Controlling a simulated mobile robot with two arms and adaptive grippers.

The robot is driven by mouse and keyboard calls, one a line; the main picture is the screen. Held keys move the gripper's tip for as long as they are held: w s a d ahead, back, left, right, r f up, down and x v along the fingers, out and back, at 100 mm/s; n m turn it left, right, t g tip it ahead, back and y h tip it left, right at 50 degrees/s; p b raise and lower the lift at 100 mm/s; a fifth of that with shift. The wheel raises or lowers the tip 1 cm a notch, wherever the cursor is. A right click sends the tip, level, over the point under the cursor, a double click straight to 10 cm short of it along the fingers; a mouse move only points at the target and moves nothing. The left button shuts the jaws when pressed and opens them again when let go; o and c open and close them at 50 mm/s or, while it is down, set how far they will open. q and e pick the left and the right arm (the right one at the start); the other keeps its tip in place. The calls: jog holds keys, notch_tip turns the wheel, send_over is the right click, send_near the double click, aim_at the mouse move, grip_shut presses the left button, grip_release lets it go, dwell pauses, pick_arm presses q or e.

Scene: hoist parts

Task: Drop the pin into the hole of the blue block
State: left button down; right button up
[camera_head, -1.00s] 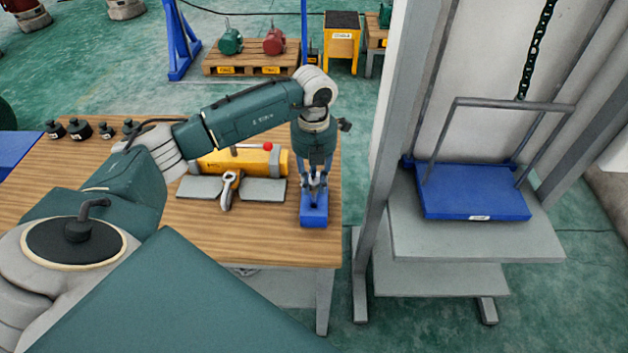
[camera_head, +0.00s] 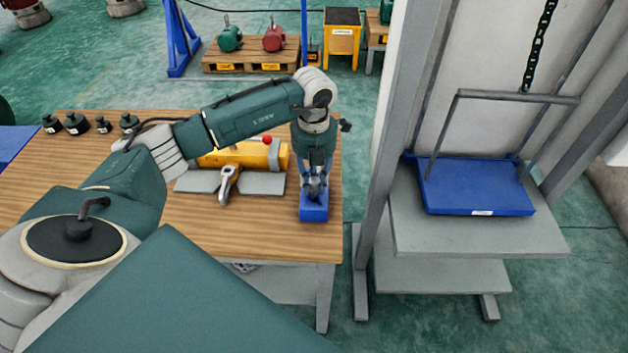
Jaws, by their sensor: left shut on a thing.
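The blue block (camera_head: 314,213) sits on the wooden table near its right edge. My left gripper (camera_head: 314,194) points straight down right over the block. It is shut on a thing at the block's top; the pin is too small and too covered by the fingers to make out. The hole of the block is hidden behind the gripper. I cannot tell whether the pin is in the hole or above it. My right gripper is not in view.
A yellow cylinder (camera_head: 232,156) with a red-knobbed lever and a shackle (camera_head: 228,184) on grey plates (camera_head: 262,184) lie left of the block. Several black weights (camera_head: 76,124) stand at the table's far left. A grey lift with a blue platform (camera_head: 474,187) stands right, past a gap.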

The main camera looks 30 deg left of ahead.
pick_arm(q)
jog(key=shift+f+b, duration=1.05)
jog(key=shift+f, duration=0.4)
jog(key=shift+f, duration=0.15)
jog(key=c, duration=1.4)
grip_release()
jog(key=shift+r, duration=0.35)
notch_tip(320, 180, up, 11)
jog(key=shift+w+a+r, duration=0.1)
jog(key=shift+r, duration=0.1)
